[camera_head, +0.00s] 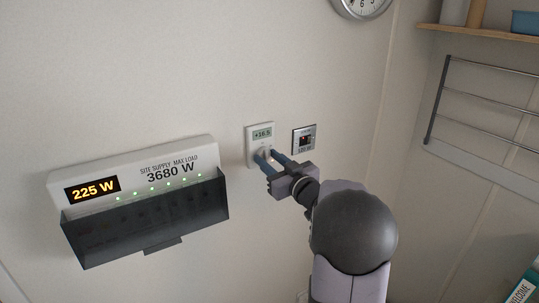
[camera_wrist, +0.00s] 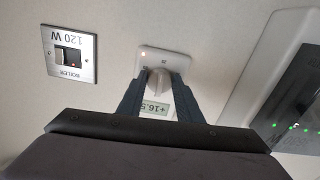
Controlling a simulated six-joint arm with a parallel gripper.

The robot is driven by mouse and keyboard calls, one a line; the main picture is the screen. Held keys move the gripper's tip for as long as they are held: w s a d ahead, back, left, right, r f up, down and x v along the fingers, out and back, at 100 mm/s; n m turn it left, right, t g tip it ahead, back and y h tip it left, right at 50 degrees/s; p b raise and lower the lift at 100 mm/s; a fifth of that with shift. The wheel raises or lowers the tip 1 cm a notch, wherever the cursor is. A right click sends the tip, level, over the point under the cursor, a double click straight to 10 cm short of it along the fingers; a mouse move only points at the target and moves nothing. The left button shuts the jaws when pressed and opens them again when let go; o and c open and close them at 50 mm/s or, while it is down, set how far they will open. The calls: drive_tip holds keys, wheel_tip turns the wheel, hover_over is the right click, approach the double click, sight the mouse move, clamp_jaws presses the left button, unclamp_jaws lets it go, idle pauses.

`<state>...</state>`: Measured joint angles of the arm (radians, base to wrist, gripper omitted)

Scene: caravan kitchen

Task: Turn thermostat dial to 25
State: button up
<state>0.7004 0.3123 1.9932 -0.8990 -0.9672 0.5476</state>
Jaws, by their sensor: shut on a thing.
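The white thermostat (camera_head: 251,146) is on the wall in the head view, and its small display reads about +16.5. My gripper (camera_head: 264,155) reaches it from the lower right and covers much of its lower part. In the wrist view the thermostat (camera_wrist: 176,61) appears upside down, with its display partly hidden by a finger. Its round grey dial (camera_wrist: 159,80) sits between the two dark fingers of my gripper (camera_wrist: 159,82), which are shut on it.
A metal boiler switch (camera_head: 304,139) is on the wall just right of the thermostat. A supply panel (camera_head: 135,170) reading 225 W and 3680 W, with a dark cover, is at left. A clock (camera_head: 361,5), shelf (camera_head: 490,33) and rack (camera_head: 487,98) are farther right.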

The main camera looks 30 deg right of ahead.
drive_tip(key=shift+m, duration=0.5)
drive_tip(key=shift+p, duration=0.3)
drive_tip(key=o, duration=1)
drive_tip(key=shift+s+b, duration=1.75)
drive_tip(key=shift+s, duration=1.95)
